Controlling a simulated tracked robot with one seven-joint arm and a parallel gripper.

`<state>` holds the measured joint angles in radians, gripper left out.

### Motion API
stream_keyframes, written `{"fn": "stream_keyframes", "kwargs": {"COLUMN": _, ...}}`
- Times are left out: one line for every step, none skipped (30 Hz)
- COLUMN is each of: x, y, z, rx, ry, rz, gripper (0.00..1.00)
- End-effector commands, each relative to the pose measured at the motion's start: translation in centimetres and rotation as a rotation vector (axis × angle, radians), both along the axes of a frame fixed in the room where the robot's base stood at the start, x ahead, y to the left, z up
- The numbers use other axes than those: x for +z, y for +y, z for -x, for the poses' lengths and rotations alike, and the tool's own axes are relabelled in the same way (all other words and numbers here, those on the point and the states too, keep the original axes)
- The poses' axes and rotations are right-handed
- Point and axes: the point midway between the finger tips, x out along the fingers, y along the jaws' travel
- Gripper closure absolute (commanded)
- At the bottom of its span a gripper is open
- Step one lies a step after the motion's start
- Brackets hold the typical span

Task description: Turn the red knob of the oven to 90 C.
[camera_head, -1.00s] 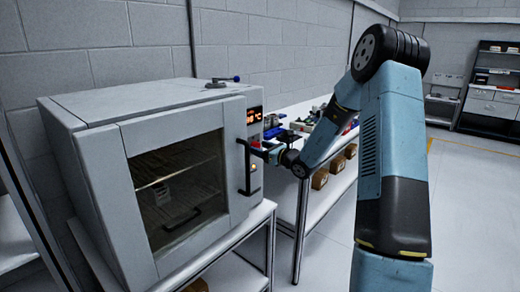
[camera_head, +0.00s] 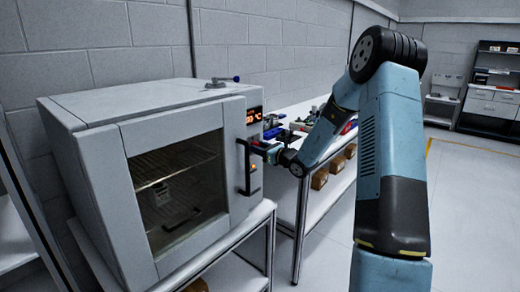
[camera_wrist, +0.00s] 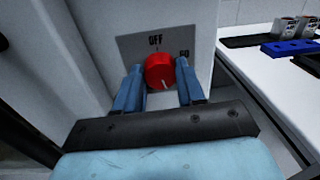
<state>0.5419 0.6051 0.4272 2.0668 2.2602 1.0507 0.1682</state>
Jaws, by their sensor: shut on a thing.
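The oven (camera_head: 95,95) is a light grey box with a glass door, standing on a frame at the left in the head view. Its red knob (camera_wrist: 160,72) is in the middle of the wrist view, on a dark plate (camera_wrist: 150,44) marked "OFF" above it and a number, partly covered, at the upper right. A pale mark on the knob points down and slightly right. My gripper (camera_wrist: 160,82) has its two blue fingers on either side of the knob, shut on it. An orange lit display (camera_head: 254,115) shows on the oven's front; its digits are too small to read surely.
The dark door handle (camera_head: 246,167) stands out close to the left of my gripper in the head view. A white bench (camera_head: 318,200) with several small items lies to the right of the oven. The floor at the right is clear.

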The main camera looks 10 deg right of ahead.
Motion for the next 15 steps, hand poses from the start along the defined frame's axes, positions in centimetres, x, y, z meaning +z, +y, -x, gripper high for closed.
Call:
{"fn": "stream_keyframes", "kwargs": {"x": 0.03, "y": -0.12, "z": -0.04, "rx": -0.002, "ry": 0.000, "rz": 0.000, "gripper": 0.92}}
{"fn": "stream_keyframes", "kwargs": {"x": 0.03, "y": -0.12, "z": -0.05, "rx": -0.002, "ry": -0.001, "rz": 0.001, "gripper": 0.92}}
{"fn": "stream_keyframes", "kwargs": {"x": 0.02, "y": -0.12, "z": -0.05, "rx": -0.002, "ry": -0.003, "rz": 0.004, "gripper": 0.92}}
{"fn": "stream_keyframes", "kwargs": {"x": 0.01, "y": -0.13, "z": -0.05, "rx": -0.002, "ry": -0.006, "rz": 0.009, "gripper": 0.92}}
{"fn": "stream_keyframes", "kwargs": {"x": 0.00, "y": -0.12, "z": -0.04, "rx": -0.002, "ry": -0.013, "rz": 0.018, "gripper": 0.92}}
{"fn": "stream_keyframes", "kwargs": {"x": -0.03, "y": -0.08, "z": -0.04, "rx": -0.002, "ry": -0.024, "rz": 0.035, "gripper": 0.92}}
{"fn": "stream_keyframes", "kwargs": {"x": -0.04, "y": -0.02, "z": -0.03, "rx": -0.001, "ry": -0.036, "rz": 0.051, "gripper": 0.92}}
{"fn": "stream_keyframes", "kwargs": {"x": -0.05, "y": 0.02, "z": -0.03, "rx": -0.001, "ry": -0.049, "rz": 0.070, "gripper": 0.92}}
{"fn": "stream_keyframes", "kwargs": {"x": -0.07, "y": -0.03, "z": -0.03, "rx": -0.002, "ry": -0.071, "rz": 0.100, "gripper": 0.92}}
{"fn": "stream_keyframes", "kwargs": {"x": -0.07, "y": 0.02, "z": -0.02, "rx": -0.002, "ry": -0.090, "rz": 0.125, "gripper": 0.92}}
{"fn": "stream_keyframes", "kwargs": {"x": -0.09, "y": 0.03, "z": -0.03, "rx": -0.002, "ry": -0.108, "rz": 0.151, "gripper": 0.92}}
{"fn": "stream_keyframes", "kwargs": {"x": -0.11, "y": 0.00, "z": -0.01, "rx": -0.002, "ry": -0.132, "rz": 0.184, "gripper": 0.92}}
{"fn": "stream_keyframes", "kwargs": {"x": -0.11, "y": 0.01, "z": -0.01, "rx": -0.001, "ry": -0.150, "rz": 0.208, "gripper": 0.92}}
{"fn": "stream_keyframes", "kwargs": {"x": -0.11, "y": 0.01, "z": -0.01, "rx": -0.002, "ry": -0.167, "rz": 0.230, "gripper": 0.92}}
{"fn": "stream_keyframes", "kwargs": {"x": -0.12, "y": 0.00, "z": 0.00, "rx": -0.002, "ry": -0.187, "rz": 0.260, "gripper": 0.92}}
